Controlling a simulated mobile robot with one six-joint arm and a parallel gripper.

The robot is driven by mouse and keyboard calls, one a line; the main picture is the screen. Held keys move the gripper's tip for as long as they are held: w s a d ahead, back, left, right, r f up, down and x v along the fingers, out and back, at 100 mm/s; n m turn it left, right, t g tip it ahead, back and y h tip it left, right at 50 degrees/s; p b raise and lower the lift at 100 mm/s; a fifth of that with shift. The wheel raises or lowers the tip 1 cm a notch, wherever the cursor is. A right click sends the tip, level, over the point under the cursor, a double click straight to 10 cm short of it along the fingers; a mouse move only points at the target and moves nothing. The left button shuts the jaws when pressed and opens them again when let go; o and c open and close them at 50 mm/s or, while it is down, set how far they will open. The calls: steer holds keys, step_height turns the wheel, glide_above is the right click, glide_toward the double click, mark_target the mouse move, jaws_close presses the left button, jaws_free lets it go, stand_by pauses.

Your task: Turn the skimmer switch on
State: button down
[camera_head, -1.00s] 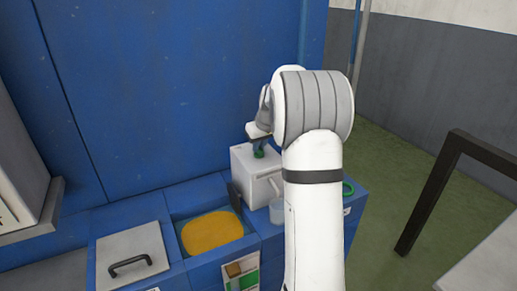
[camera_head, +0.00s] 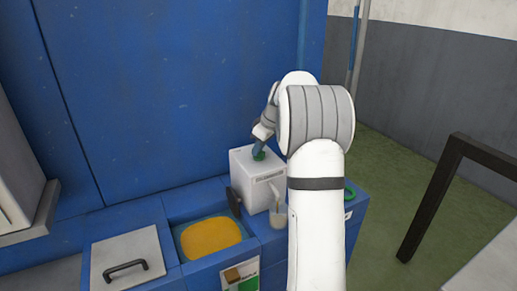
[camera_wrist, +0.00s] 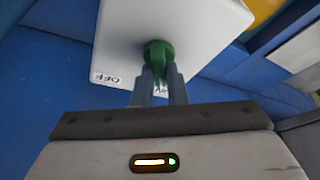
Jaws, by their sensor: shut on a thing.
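The skimmer is a white box (camera_head: 247,172) on the blue bench, with a green switch knob (camera_head: 260,154) on its top. In the wrist view the green knob (camera_wrist: 158,52) stands on the white top, near an OFF label (camera_wrist: 105,78). A second label is partly hidden behind my fingers. My gripper (camera_head: 261,143) comes down from above onto the knob. In the wrist view my gripper (camera_wrist: 160,77) is shut on the knob, one finger on each side. The knob's exact pointing is hard to tell.
An open tank (camera_head: 180,236) with orange-yellow liquid (camera_head: 211,236) lies left of the skimmer. A grey lid with a black handle (camera_head: 126,266) is further left. A clear cup (camera_head: 279,215) stands at the skimmer's front. A blue wall (camera_head: 180,90) rises behind.

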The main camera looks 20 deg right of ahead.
steer(key=c, duration=1.5)
jaws_free()
steer(key=shift+o, duration=0.2)
steer(key=shift+r, duration=0.1)
steer(key=v, duration=0.7)
steer(key=shift+r, duration=0.3)
steer(key=shift+s, duration=0.1)
